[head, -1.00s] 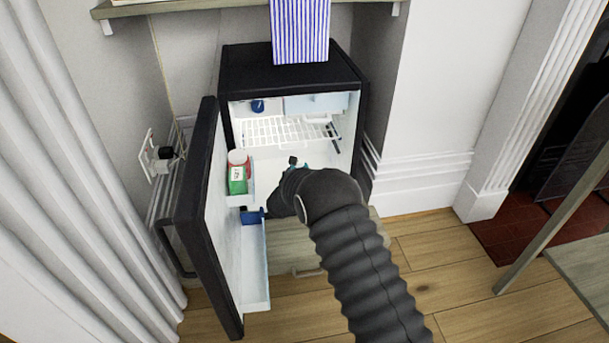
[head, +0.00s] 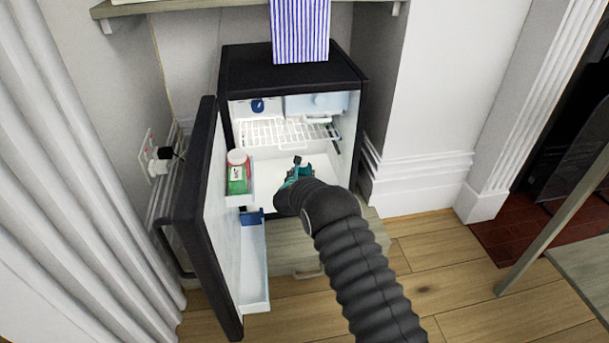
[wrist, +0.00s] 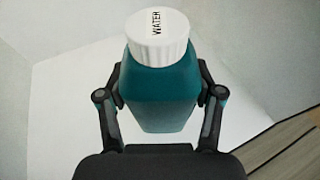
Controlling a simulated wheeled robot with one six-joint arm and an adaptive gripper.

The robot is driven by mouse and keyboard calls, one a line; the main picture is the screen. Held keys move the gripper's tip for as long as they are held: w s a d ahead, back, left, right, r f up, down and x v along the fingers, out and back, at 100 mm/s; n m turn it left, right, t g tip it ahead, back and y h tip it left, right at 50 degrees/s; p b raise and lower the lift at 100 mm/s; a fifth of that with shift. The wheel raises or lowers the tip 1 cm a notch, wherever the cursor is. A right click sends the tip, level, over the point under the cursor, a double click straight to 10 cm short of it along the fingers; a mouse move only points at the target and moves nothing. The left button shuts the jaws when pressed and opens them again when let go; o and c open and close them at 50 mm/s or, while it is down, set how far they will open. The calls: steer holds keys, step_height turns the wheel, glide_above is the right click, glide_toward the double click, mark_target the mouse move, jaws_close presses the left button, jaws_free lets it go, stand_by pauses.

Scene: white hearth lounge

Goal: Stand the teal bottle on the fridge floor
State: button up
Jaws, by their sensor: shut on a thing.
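The teal bottle (wrist: 158,95) with a white cap marked WATER fills the middle of the wrist view. My gripper (wrist: 160,90) is shut on it, one finger on each side. In the head view, a bit of teal (head: 290,180) shows at my gripper (head: 300,168), in the lower part of the open fridge. My arm hides most of the bottle there. The white fridge floor (wrist: 85,125) shows around the bottle in the wrist view. I cannot tell whether the bottle's base touches it.
The fridge (head: 290,70) stands open, its door (head: 200,220) swung to the left. A red-and-green jar (head: 238,172) sits in a door shelf. A white wire rack (head: 288,132) spans the fridge above my gripper. A striped cloth (head: 300,30) hangs above the fridge.

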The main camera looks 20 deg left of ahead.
steer(key=shift+f, duration=0.2)
steer(key=o, duration=1.5)
steer(key=shift+r, duration=0.2)
steer(key=shift+s+r, duration=0.1)
steer(key=shift+s, duration=0.15)
steer(key=p+v, duration=0.1)
steer(key=v, duration=1)
steer(key=shift+s+d, duration=0.1)
steer(key=shift+s, duration=0.15)
